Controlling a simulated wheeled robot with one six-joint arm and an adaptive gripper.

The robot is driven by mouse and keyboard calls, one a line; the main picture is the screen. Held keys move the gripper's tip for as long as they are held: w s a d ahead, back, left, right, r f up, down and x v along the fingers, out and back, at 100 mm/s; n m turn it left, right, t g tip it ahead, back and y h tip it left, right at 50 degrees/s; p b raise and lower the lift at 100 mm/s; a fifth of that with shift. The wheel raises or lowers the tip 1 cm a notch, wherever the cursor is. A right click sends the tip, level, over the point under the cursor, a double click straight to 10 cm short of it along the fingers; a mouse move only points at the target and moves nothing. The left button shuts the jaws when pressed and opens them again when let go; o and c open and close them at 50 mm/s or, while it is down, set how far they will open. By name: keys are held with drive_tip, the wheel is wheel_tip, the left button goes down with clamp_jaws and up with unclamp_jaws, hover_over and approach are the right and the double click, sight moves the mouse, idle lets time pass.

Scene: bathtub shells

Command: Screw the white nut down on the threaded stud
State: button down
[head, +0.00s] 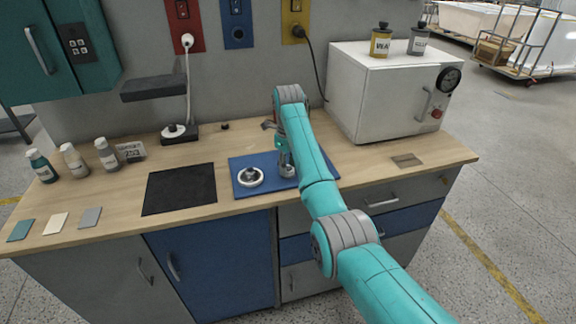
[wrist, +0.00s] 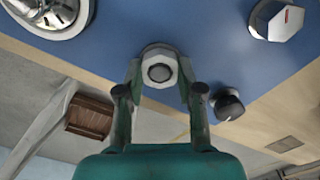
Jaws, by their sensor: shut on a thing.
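The white nut (wrist: 158,52) is between the fingertips of my gripper (wrist: 160,78) in the wrist view. The fingers are shut on it from both sides. A grey round end, seemingly the threaded stud (wrist: 159,73), shows in the nut's hole. The nut is around it, but I cannot tell how far down it sits. In the head view my gripper (head: 285,150) is over the blue mat (head: 240,163), just above a silver cylindrical piece (head: 287,172). My arm hides part of the mat, and the nut cannot be made out there.
A white round piece with a dark centre (head: 249,177) is on the mat at left. In the wrist view, a silver hexagonal piece (wrist: 277,20) and a black knob (wrist: 228,105) are nearby. A black square pad (head: 180,189) lies left; a white oven-like box (head: 385,95) stands behind right.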

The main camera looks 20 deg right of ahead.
drive_tip(key=shift+m, duration=1.1)
drive_tip(key=c, duration=0.7)
unclamp_jaws()
drive_tip(key=shift+o, duration=0.2)
drive_tip(key=shift+c, duration=0.7)
